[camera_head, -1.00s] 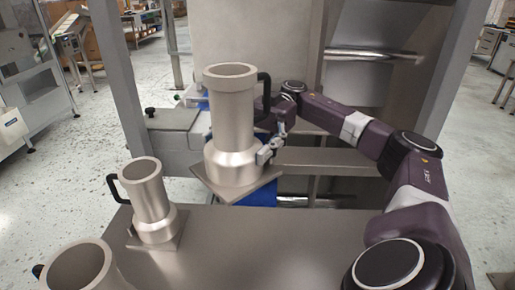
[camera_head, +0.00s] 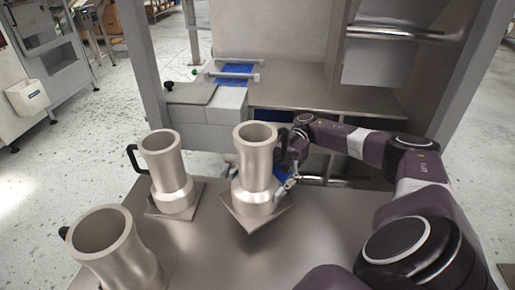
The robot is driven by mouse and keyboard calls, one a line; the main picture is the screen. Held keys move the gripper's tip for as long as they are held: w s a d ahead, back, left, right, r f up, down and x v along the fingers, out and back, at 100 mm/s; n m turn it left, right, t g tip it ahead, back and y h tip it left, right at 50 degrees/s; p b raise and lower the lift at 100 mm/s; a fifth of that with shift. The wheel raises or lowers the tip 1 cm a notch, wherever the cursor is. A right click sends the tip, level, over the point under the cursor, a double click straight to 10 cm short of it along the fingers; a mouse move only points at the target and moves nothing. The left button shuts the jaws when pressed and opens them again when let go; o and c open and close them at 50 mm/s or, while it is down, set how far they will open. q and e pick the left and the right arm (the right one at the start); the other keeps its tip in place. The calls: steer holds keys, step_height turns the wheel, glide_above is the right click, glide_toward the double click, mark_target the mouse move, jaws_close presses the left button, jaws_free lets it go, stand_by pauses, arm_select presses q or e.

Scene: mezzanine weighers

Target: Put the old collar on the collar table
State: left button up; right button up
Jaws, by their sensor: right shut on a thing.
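The old collar (camera_head: 256,170), a metal cylinder with a wider base, a square flange and a black handle on its right, is over the collar table (camera_head: 205,250). My right gripper (camera_head: 287,184) is shut on its right side, low near the flange. The collar is nearly upright, its flange turned with a corner towards me. I cannot tell whether the flange touches the table top or hovers just above it. My left gripper is not in view.
Two similar collars stand on the table: one (camera_head: 168,170) close to the left of the held one, and one (camera_head: 112,248) at the front left. Behind is the machine frame with a blue belt (camera_head: 236,70) and a grey ledge (camera_head: 335,103). The table's front middle is clear.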

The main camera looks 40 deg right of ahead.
steer(key=shift+f, duration=1.45)
steer(key=shift+f, duration=0.1)
steer(key=shift+f+b, duration=0.5)
steer(key=shift+f, duration=0.05)
steer(key=o, duration=1.5)
steer(key=shift+c, duration=0.2)
steer(key=shift+o, duration=0.8)
steer(key=shift+r, duration=0.1)
